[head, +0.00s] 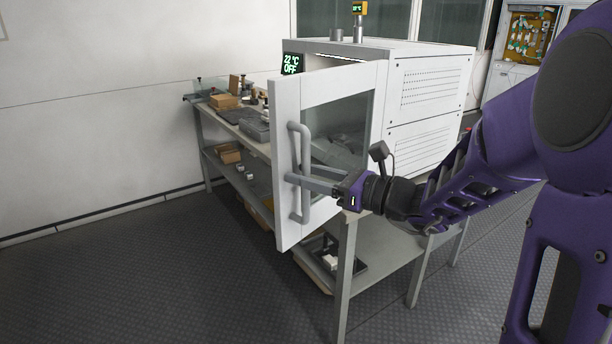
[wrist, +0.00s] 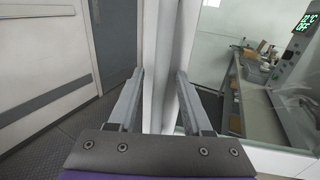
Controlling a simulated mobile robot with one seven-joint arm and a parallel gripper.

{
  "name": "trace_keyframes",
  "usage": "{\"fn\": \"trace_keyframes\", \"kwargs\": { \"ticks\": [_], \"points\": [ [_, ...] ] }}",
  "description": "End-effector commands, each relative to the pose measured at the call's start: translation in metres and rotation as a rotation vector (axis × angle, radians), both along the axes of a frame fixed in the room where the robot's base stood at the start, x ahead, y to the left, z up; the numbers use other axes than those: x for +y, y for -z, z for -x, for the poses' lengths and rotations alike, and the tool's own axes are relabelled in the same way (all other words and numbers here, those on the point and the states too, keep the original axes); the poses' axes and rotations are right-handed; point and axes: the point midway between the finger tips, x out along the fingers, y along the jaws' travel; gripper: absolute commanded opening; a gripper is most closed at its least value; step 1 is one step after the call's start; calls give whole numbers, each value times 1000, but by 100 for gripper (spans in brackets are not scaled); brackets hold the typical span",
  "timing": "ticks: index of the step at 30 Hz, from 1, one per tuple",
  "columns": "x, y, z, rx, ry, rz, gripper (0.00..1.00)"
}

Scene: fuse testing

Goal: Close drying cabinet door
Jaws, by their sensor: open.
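The drying cabinet (head: 430,95) is a white box on the bench. Its white-framed glass door (head: 335,88) stands ajar, swung out toward the front. The door carries a vertical grey handle (head: 306,150) near its free edge. My gripper (head: 302,182) reaches in from the right at the handle's lower half. In the wrist view my gripper's fingers (wrist: 157,100) are spread on either side of a pale vertical bar and door frame (wrist: 170,60). I cannot tell whether either finger touches it. The glass (wrist: 245,75) is right of the fingers.
A metal bench (head: 352,225) with a lower shelf carries the cabinet, small boxes and tools. A dark display reading 22 °C OFF (head: 291,64) shows behind the door's top edge. A white wall (head: 110,80) is at the left. The floor (head: 150,270) in front of the bench is clear.

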Motion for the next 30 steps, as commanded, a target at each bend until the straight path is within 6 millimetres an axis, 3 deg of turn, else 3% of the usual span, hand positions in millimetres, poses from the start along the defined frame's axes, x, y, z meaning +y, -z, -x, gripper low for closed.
{"fn": "trace_keyframes", "kwargs": {
  "ticks": [8,17,30],
  "points": [
    [2,0,-1,0,0,0,50],
    [1,0,-1,-1,0,0,0],
    [1,0,-1,-1,0,0,0]
  ]
}}
